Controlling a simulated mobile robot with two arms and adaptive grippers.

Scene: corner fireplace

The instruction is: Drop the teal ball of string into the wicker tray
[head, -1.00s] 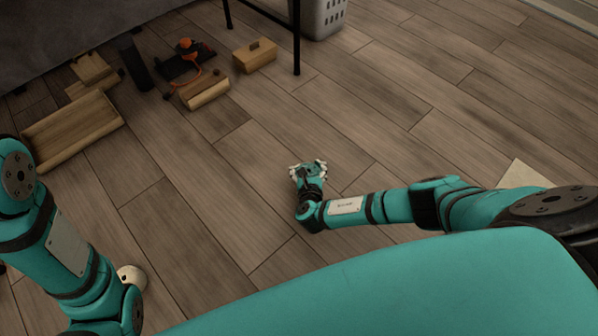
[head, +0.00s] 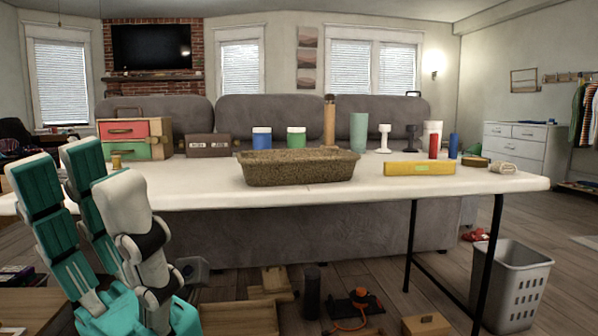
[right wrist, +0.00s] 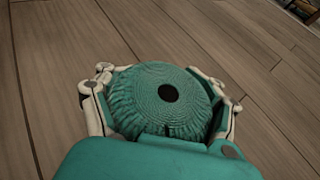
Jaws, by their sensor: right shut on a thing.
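The teal ball of string (right wrist: 160,98) fills the middle of the right wrist view, a ribbed round ball with a dark hole in its face. My right gripper (right wrist: 168,95) is shut on it, with pale finger links on both sides. Neither shows in the head view. The wicker tray (head: 298,169) is a brown woven rectangle on the white table, near its front edge in mid-picture. My left gripper (head: 76,168) stands large at the left of the head view, fingers up, spread apart and empty, in front of the table's left part.
The white table (head: 400,203) carries a yellow box (head: 420,168) right of the tray. Blue (head: 262,138) and green (head: 296,138) jars and a tall brown bottle (head: 330,121) stand behind the tray. A grey basket (head: 508,285) and wooden pieces lie below on the floor.

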